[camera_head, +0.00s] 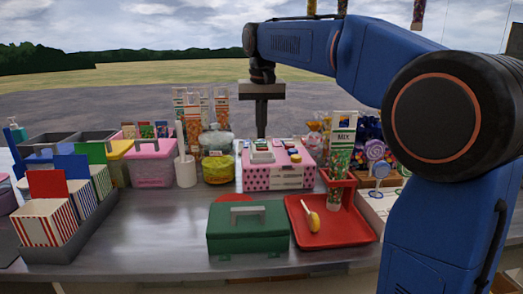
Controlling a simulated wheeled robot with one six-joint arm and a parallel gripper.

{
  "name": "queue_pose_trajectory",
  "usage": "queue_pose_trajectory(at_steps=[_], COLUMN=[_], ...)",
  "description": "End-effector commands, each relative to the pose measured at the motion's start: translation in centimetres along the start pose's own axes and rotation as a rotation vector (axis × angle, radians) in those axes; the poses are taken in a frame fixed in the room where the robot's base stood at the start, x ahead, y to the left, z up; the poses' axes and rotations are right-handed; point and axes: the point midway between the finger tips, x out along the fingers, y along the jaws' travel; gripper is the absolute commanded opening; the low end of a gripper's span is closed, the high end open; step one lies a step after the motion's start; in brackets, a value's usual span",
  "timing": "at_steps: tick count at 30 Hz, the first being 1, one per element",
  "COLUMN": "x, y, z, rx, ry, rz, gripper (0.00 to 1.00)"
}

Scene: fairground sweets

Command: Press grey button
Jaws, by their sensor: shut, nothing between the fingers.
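A pink box with dark dots (279,181) stands behind the middle of the counter. Several small coloured controls sit on its top, among them a pale grey one (262,157) on the left part and a red one (296,158) to the right. They are too small to tell exactly which is the grey button. My gripper (262,134) points down, its fingers together and empty. In the picture it shows above the back of the pink box, apart from the controls.
A green box with a grey handle (248,242) and a red tray (305,243) holding a yellow-ended stick are in front. Bare counter (150,235) lies front left.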

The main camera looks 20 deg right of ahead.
Motion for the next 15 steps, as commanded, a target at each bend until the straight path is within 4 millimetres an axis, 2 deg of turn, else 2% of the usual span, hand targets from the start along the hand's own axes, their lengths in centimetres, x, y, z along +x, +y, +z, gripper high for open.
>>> queue_pose_trajectory(at_steps=[15], x=[-4.2], y=[0.0], z=[-0.7], rx=[0.000], ry=[0.001], rz=[-0.001], gripper=[0.00])
